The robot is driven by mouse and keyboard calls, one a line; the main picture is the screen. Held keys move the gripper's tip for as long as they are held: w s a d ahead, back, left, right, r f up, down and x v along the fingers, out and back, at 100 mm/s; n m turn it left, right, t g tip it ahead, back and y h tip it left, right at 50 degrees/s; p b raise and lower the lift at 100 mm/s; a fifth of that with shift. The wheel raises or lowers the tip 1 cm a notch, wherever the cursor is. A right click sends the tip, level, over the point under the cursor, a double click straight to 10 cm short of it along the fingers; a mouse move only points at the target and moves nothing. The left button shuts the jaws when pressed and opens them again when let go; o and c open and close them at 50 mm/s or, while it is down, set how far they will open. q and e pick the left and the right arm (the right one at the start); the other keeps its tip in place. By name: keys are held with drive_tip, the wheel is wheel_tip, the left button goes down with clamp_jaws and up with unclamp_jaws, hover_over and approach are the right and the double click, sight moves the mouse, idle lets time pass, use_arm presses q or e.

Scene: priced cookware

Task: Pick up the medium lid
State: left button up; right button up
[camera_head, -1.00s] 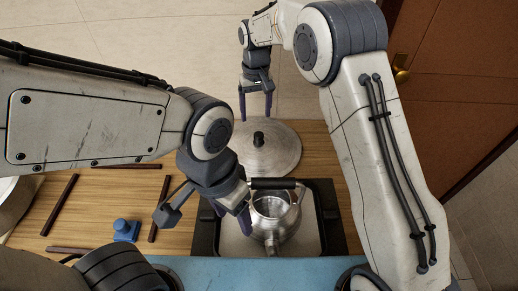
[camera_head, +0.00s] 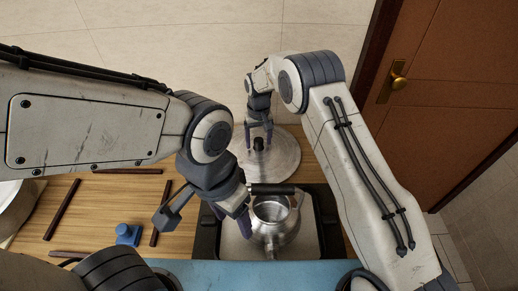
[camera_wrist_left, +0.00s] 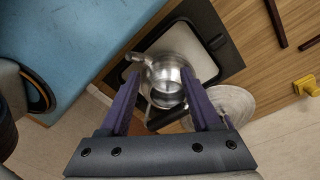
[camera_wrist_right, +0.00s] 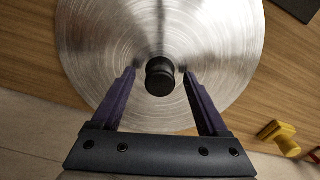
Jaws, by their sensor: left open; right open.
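A wide round metal lid (camera_head: 285,158) with a black knob lies at the far edge of the wooden table; whether it is the medium one cannot be told. My right gripper (camera_head: 258,138) is open over its middle. In the right wrist view the black knob (camera_wrist_right: 160,77) sits between the open tips of my right gripper (camera_wrist_right: 160,75), with a gap on both sides. My left gripper (camera_head: 203,228) is open and empty, left of the metal kettle (camera_head: 272,225). The left wrist view shows the kettle (camera_wrist_left: 168,82) in line with its fingers and part of the lid (camera_wrist_left: 238,104).
The kettle stands on a dark-edged hob (camera_head: 312,240) close in front of the lid. Dark sticks (camera_head: 62,210) and a small blue object (camera_head: 127,234) lie at left. A pale rounded vessel (camera_head: 12,205) is cut off at the left edge. A brown door (camera_head: 440,90) stands at right.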

drive_tip(key=shift+f, duration=0.2)
clamp_jaws()
drive_tip(key=shift+r, duration=0.1)
